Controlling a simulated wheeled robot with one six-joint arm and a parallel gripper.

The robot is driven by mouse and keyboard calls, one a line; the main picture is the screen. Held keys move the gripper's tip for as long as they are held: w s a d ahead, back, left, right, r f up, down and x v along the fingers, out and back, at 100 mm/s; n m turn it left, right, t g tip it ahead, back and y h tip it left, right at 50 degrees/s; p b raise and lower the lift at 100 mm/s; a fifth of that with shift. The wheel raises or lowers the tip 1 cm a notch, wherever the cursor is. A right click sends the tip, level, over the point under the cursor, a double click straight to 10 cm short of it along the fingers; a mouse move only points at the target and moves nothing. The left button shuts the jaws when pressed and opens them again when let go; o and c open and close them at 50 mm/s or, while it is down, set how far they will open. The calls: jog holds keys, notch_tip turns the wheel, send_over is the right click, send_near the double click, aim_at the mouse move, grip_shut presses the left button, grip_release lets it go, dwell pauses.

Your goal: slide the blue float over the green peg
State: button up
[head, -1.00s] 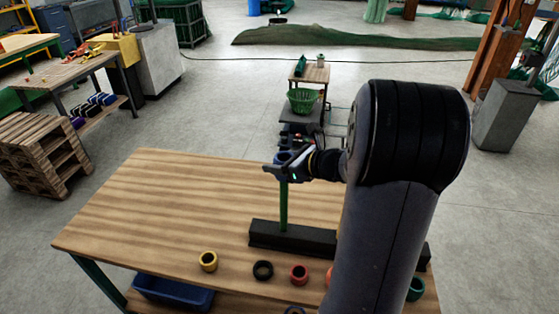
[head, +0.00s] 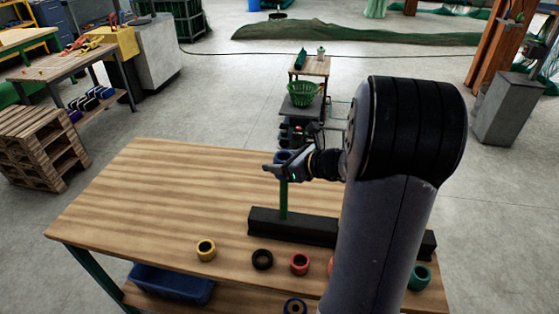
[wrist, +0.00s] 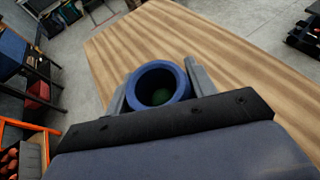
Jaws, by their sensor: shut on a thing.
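The blue float (wrist: 159,88) is a short ring held between my gripper's fingers (wrist: 160,92). It also shows in the head view (head: 283,156). My gripper (head: 284,168) is shut on its outside. The green peg (head: 283,200) stands upright on a long black base (head: 300,228) on the wooden bench, directly below my gripper. In the wrist view the peg's green top (wrist: 162,97) shows through the float's bore, a little below its centre. My gripper hides the peg's top in the head view, and I cannot tell how far it enters the bore.
Along the bench's front stand a yellow ring (head: 206,250), a black ring (head: 262,259), a red ring (head: 299,264) and a teal ring (head: 419,278). A dark blue ring (head: 295,308) and a blue bin (head: 172,282) are lower. The bench's left half (head: 150,200) is clear.

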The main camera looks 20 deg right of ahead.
jog(key=o, duration=1.1)
jog(key=b+v, duration=0.1)
jog(key=v, duration=1)
